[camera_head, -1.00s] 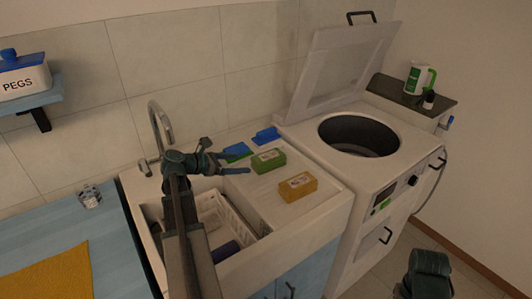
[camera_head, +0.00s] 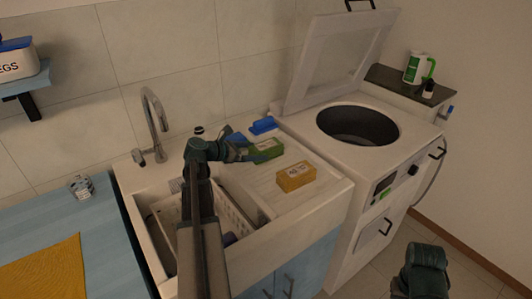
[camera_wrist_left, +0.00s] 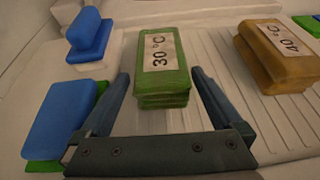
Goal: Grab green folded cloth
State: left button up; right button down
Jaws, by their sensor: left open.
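The green folded cloth (camera_head: 266,151), with a "30 °C" label, lies on the ribbed drainboard beside the sink. In the left wrist view the green folded cloth (camera_wrist_left: 163,85) is a stacked block just ahead of and partly between the finger ends. My left gripper (camera_head: 246,150) is open and empty, its fingers pointing at the cloth. In the left wrist view my left gripper (camera_wrist_left: 160,78) has one finger on each side of the cloth's near end, with gaps visible. I cannot tell its exact height above the board. My right gripper's fingers do not show.
A yellow folded cloth (camera_head: 296,176) labelled "40 °C" lies to the right on the drainboard. A blue brush-like item (camera_head: 264,125) and a blue-and-green sponge (camera_wrist_left: 60,120) lie close by on the left. The sink holds a white basket (camera_head: 235,215). An open-lidded washer (camera_head: 410,150) stands to the right.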

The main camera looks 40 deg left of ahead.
aim_at(266, 150)
pick_arm(q)
jog(key=shift+w, duration=0.15)
jog(key=x, duration=0.1)
jog(key=b+x, duration=0.1)
jog(key=x, duration=0.3)
jog(key=shift+w+d+r, duration=0.1)
jog(key=shift+d+r, duration=0.05)
jog(key=shift+r, duration=0.15)
jog(key=c, duration=1.3)
